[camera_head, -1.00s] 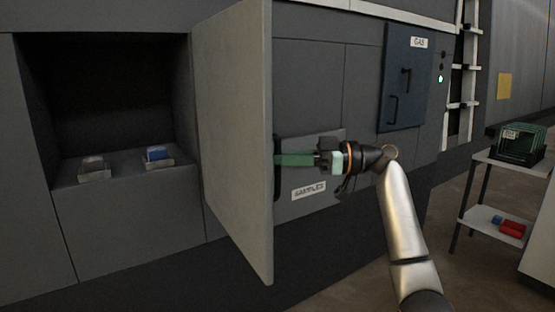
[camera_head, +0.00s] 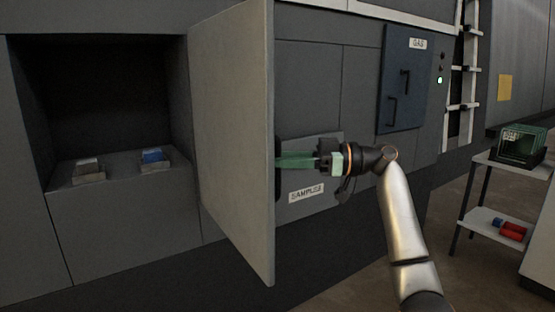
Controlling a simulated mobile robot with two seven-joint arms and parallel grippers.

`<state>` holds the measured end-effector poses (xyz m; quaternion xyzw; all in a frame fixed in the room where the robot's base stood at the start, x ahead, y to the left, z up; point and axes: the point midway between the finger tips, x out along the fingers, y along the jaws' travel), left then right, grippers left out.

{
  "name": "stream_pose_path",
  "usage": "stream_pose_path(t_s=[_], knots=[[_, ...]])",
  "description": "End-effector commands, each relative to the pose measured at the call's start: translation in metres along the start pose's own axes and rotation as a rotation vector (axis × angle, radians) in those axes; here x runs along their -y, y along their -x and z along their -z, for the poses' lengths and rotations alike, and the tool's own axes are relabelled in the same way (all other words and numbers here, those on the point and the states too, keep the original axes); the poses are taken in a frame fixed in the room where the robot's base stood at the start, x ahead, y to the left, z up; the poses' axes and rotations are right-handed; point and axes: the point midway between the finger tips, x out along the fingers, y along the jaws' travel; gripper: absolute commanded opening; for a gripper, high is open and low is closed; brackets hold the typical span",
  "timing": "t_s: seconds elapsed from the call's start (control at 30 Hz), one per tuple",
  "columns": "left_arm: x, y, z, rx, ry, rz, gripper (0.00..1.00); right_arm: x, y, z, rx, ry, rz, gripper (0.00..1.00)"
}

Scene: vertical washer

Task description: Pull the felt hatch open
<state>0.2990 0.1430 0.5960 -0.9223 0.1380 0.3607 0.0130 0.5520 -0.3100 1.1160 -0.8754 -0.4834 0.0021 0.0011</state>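The hatch door (camera_head: 235,135) is a tall grey panel that stands swung out, edge toward me. To its left is the dark open compartment (camera_head: 105,95). A dark handle (camera_head: 278,168) sits on the door's right-hand face, partly hidden by the door edge. My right gripper (camera_head: 292,161), with green fingers, reaches in from the right to this handle. Its fingertips meet the handle area, but their grip there is hidden. My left gripper is out of view.
Two small holders, one with a whitish item (camera_head: 88,168) and one with a blue item (camera_head: 153,158), sit on the compartment ledge. A "SAMPLES" label (camera_head: 306,193) and a blue "GAS" cabinet (camera_head: 408,78) are on the wall. A shelf cart (camera_head: 495,222) stands at right.

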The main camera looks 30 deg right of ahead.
Motion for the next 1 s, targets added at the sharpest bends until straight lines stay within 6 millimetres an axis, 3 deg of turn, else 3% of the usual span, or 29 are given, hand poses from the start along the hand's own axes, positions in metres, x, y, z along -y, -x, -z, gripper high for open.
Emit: stream_pose_path(t_s=[0.1, 0.47, 1.0], knots=[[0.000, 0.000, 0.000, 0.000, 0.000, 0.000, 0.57, 0.000, 0.000, 0.000, -0.001, 0.001, 0.000, 0.47], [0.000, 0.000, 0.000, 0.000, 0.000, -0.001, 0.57, 0.000, 0.008, 0.001, -0.002, 0.001, -0.002, 0.47], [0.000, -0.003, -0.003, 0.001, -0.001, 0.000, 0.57, -0.001, 0.111, 0.000, -0.002, 0.000, -0.003, 0.47]])
